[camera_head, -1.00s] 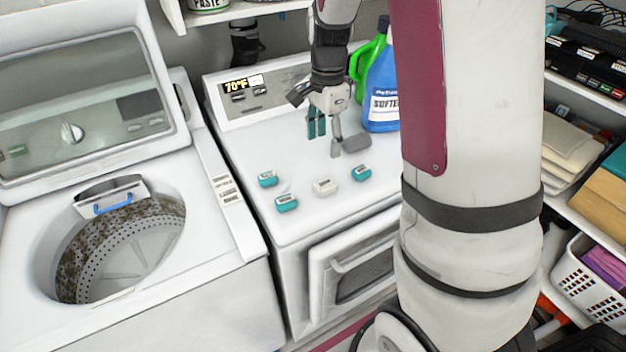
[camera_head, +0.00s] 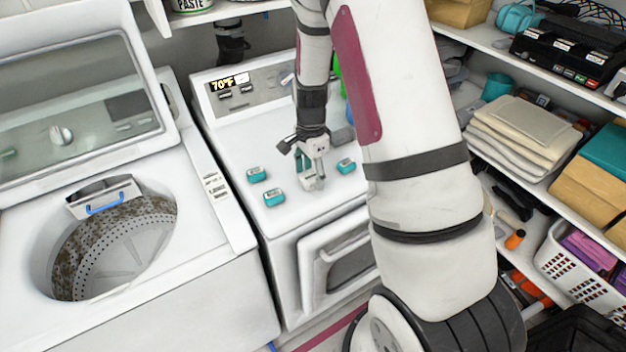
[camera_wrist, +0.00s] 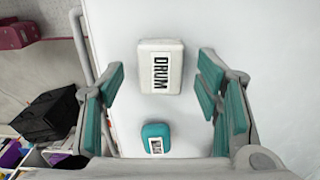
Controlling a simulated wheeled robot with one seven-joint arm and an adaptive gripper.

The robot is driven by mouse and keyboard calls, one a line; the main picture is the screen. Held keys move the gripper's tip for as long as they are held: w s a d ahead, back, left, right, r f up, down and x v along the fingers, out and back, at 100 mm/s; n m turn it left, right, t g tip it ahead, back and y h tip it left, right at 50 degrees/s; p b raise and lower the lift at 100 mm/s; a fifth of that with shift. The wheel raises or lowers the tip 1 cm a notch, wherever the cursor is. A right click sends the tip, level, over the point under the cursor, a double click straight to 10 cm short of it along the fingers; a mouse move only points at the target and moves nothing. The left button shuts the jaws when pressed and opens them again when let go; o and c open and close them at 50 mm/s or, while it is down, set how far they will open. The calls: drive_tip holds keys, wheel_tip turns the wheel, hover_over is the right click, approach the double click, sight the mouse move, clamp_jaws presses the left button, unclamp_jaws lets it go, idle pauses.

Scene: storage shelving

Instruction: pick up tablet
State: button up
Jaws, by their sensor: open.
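Several small block-shaped tablets rest on the white dryer top. A white tablet (camera_head: 312,183) is below my gripper (camera_head: 311,172); in the wrist view this tablet (camera_wrist: 160,88) shows a "DRUM" label. My gripper is open, its teal-padded fingers either side of the white tablet in the wrist view, with no contact visible. Two teal tablets lie left of it in the head view, one farther back (camera_head: 257,174) and one nearer (camera_head: 274,197). A third teal tablet (camera_head: 346,165) lies to the right. One teal tablet (camera_wrist: 155,138) also shows in the wrist view.
The dryer (camera_head: 235,140) has a raised control panel at the back. A blue and green bottle (camera_head: 340,80) behind is mostly hidden by my arm. An open washer (camera_head: 210,250) stands left. Shelves with folded cloth (camera_head: 520,140) and a white basket (camera_head: 570,262) stand right.

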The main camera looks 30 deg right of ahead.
drive_tip(key=shift+f, duration=0.45)
drive_tip(key=c, duration=1)
drive_tip(key=shift+c, duration=0.2)
drive_tip(key=shift+r, duration=0.15)
drive_tip(key=shift+w+r, duration=0.1)
drive_tip(key=shift+r, duration=0.4)
drive_tip(key=shift+s+r+b, duration=0.25)
drive_tip(key=shift+s+r, duration=0.05)
drive_tip(key=shift+r, duration=0.3)
drive_tip(key=shift+s+r+b, duration=0.25)
drive_tip(key=shift+s+r, duration=0.05)
drive_tip(key=shift+r, duration=0.3)
drive_tip(key=s+r, duration=0.1)
drive_tip(key=s, duration=1.4)
drive_tip(key=shift+r+b, duration=0.15)
drive_tip(key=shift+b, duration=0.2)
